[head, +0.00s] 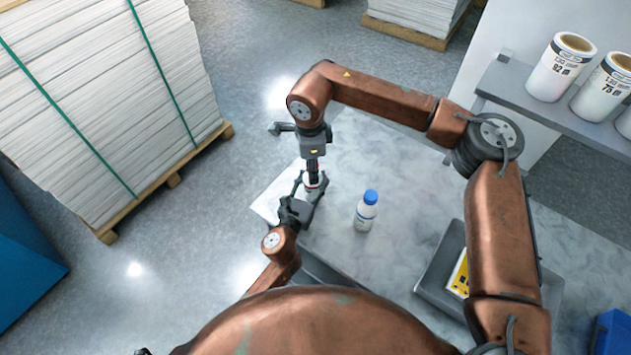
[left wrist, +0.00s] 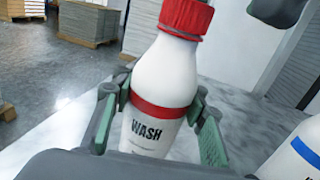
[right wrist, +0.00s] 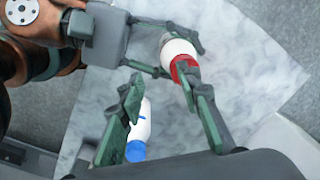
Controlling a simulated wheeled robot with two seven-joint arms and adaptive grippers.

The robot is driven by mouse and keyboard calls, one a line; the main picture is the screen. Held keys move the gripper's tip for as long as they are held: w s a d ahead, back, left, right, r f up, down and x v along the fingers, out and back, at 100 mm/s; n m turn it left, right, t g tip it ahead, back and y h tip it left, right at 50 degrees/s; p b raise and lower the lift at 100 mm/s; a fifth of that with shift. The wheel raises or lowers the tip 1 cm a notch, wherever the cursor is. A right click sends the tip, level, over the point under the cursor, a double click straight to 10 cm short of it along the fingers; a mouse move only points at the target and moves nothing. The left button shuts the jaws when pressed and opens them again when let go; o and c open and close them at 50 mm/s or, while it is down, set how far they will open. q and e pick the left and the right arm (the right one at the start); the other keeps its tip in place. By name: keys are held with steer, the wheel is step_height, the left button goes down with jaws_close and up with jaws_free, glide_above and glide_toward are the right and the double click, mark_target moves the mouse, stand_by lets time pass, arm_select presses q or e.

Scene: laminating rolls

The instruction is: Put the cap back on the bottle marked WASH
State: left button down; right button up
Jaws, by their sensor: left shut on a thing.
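The white bottle marked WASH (left wrist: 150,125) has a red band and stands upright in my left gripper (left wrist: 160,120), which is shut around its body. A red cap (left wrist: 187,17) sits on the bottle's neck; whether it is fully tightened I cannot tell. The cap also shows in the right wrist view (right wrist: 184,68). In the head view the bottle (head: 315,182) is partly hidden between both grippers. My right gripper (right wrist: 165,105) is open and empty, with one finger beside the cap. In the head view it is above the bottle (head: 313,172).
A second white bottle with a blue cap (head: 367,212) stands on the grey table (head: 400,180), right of the grippers. A grey tray (head: 437,270) holds a yellow item. Labelled rolls (head: 560,68) stand on a shelf (head: 520,88).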

arm_select(q)
steer(key=shift+w+r, duration=0.2)
steer(key=shift+w, duration=0.05)
arm_select(e)
steer(key=shift+f, duration=0.2)
steer(key=c, duration=0.5)
arm_select(q)
steer(key=shift+s, duration=0.1)
arm_select(e)
jaws_close()
steer(key=shift+r, duration=0.1)
arm_select(q)
steer(key=shift+f, duration=0.1)
arm_select(e)
steer(key=shift+c, duration=0.5)
jaws_free()
steer(key=o, duration=0.4)
step_height(320, 180, up, 12)
steer(key=shift+s, duration=0.35)
